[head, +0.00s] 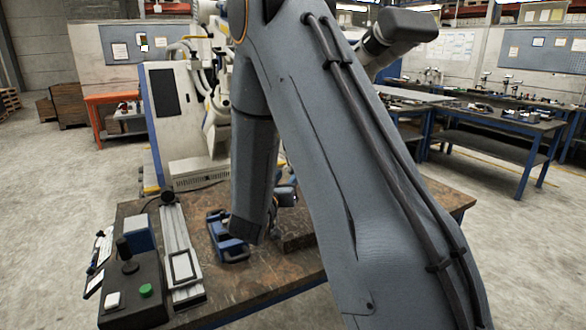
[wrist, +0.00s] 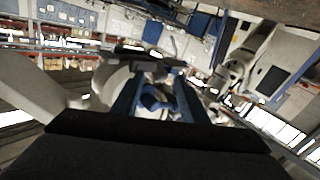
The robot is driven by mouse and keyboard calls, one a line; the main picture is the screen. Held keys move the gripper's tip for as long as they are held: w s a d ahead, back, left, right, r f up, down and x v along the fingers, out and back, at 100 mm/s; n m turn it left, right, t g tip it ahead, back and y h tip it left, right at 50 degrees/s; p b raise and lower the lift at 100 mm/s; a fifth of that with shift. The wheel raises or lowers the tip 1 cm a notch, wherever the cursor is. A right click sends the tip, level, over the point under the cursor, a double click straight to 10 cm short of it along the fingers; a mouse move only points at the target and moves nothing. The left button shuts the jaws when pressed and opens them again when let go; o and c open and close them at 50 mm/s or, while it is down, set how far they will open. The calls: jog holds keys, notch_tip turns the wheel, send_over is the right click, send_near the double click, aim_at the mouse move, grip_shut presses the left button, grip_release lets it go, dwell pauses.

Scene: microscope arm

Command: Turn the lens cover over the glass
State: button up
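In the wrist view the two blue fingers of my gripper (wrist: 158,76) reach forward from a dark palm and stand apart, so it is open. A small blue rounded part (wrist: 153,100) shows in the gap between them; I cannot tell whether it is the lens cover or whether a finger touches it. A pale rounded body (wrist: 108,82) lies just beyond the left finger. In the head view my own arm fills the middle and hides much of the workbench (head: 230,290). I cannot make out the gripper, lens cover or glass there.
On the bench's left stand a control box (head: 135,290) with a joystick and buttons, and a pale rail (head: 180,250) with a square frame. A blue fixture (head: 228,240) sits beside my arm. A white machine (head: 185,125) stands behind. Open floor lies left and right.

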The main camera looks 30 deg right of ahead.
jog(key=p+x, duration=0.2)
jog(key=x, duration=0.4)
jog(key=shift+w+d, duration=0.25)
jog(key=shift+c, duration=0.5)
grip_shut()
